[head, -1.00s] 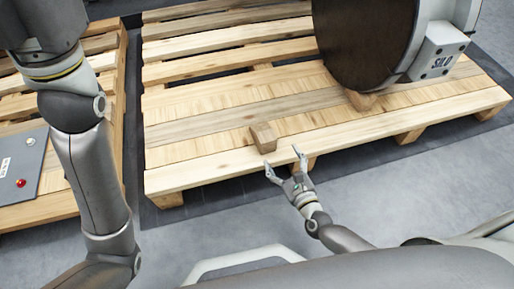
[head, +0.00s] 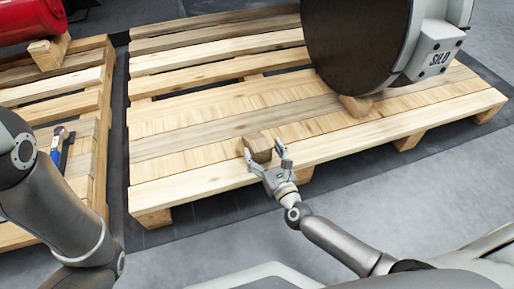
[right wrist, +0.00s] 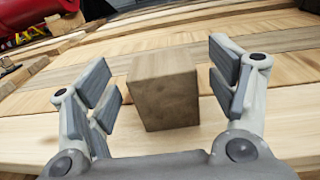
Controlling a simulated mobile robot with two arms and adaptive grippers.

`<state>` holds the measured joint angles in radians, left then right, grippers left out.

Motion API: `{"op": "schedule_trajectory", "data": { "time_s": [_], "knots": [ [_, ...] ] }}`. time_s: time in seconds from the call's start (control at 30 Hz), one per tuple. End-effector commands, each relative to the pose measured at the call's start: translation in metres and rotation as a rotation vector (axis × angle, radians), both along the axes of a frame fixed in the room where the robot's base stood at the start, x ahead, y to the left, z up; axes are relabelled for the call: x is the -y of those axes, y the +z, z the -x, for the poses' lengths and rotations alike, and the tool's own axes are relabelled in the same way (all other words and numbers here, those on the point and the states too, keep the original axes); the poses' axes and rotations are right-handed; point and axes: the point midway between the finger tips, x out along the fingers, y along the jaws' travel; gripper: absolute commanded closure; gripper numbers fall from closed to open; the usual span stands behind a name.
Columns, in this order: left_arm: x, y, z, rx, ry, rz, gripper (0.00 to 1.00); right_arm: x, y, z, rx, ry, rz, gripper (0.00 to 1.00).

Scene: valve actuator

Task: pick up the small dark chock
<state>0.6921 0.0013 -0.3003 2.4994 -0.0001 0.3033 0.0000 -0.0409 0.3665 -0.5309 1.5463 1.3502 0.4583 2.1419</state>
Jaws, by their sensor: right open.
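The small chock (head: 259,149) is a brown wooden block, a little darker than the boards around it. It sits near the front edge of the middle pallet (head: 200,175). My right gripper (head: 264,156) is open at the chock, one finger on each side. In the right wrist view the chock (right wrist: 163,90) stands between the open fingers, with visible gaps on both sides. My left arm shows at the left of the head view, but its gripper is out of view.
A large dark-faced drum (head: 355,45) marked SILO rests on the pallet's back right, with a wooden block (head: 355,105) under it. A left pallet (head: 85,105) carries a red cylinder (head: 28,20) and a blue-handled tool (head: 58,145). Grey floor (head: 440,180) lies in front.

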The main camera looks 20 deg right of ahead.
Motion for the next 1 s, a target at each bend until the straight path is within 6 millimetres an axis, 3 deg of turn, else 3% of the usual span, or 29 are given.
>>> {"op": "schedule_trajectory", "data": {
  "time_s": [0.1,0.23,0.53,1.0],
  "knots": [
    [0.0,-0.013,0.004,0.013,-0.001,0.001,0.6,-0.001,-0.006,-0.02,0.004,0.0,-0.001,0.21],
    [0.0,-0.015,0.003,0.009,-0.001,0.001,0.6,-0.002,-0.003,-0.034,0.002,-0.001,0.0,0.21],
    [0.0,-0.015,0.003,0.008,-0.001,0.0,0.6,-0.003,-0.003,-0.039,-0.001,-0.001,0.001,0.21],
    [0.0,-0.015,0.002,0.005,0.0,-0.001,0.6,-0.003,-0.002,-0.039,0.002,-0.001,0.001,0.77]
  ]
}}
